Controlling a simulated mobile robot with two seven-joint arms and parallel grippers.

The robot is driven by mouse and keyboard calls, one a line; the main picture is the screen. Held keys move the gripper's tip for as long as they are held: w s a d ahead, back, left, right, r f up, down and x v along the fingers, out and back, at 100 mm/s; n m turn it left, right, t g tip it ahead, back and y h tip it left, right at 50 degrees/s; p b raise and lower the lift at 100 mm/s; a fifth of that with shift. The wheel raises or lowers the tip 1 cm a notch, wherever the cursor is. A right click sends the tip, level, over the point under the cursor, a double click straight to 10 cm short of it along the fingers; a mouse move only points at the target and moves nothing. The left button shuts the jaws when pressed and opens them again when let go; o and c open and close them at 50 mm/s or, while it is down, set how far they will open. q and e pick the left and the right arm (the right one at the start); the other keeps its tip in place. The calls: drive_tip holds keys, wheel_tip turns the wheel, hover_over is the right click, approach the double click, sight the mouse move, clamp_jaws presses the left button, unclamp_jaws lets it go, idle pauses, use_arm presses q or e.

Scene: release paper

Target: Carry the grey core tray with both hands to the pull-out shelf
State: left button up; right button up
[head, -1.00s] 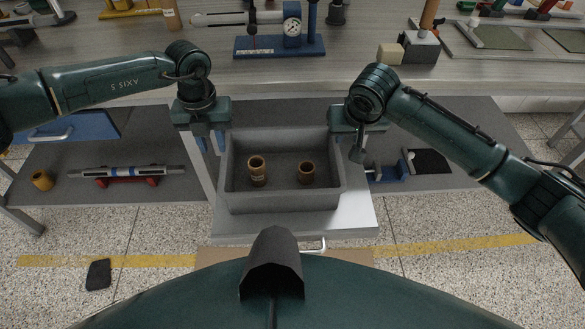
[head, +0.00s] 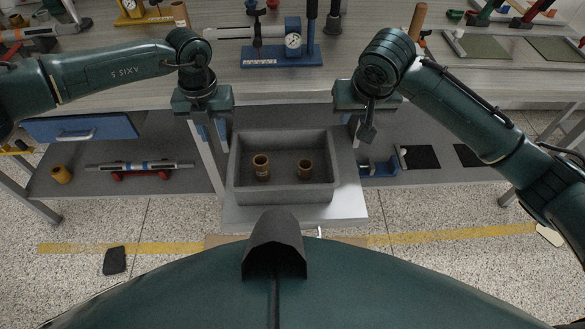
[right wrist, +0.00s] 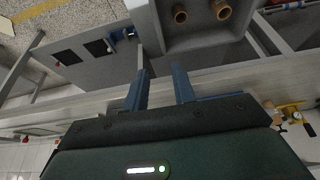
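The grey core tray (head: 284,196) rests level on the light pull-out shelf (head: 345,208) in the head view. Two brown hollow cylinders (head: 261,168) (head: 305,169) stand upright inside it. My left gripper (head: 211,134) is above and left of the tray, its fingers spread and clear of the wall. My right gripper (head: 357,126) is above and right of the tray. The right wrist view shows its two blue fingers (right wrist: 160,85) apart with nothing between them, and the tray (right wrist: 198,42) beyond them.
The worktop (head: 350,88) above carries a blue stand with a dial gauge (head: 293,40). A blue drawer (head: 80,128) is at left. The lower shelf (head: 185,182) holds a long instrument on red supports (head: 140,167). A dark pad (head: 115,261) lies on the floor.

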drive_tip(key=v, duration=0.6)
drive_tip(key=shift+s, duration=0.1)
idle(0.3)
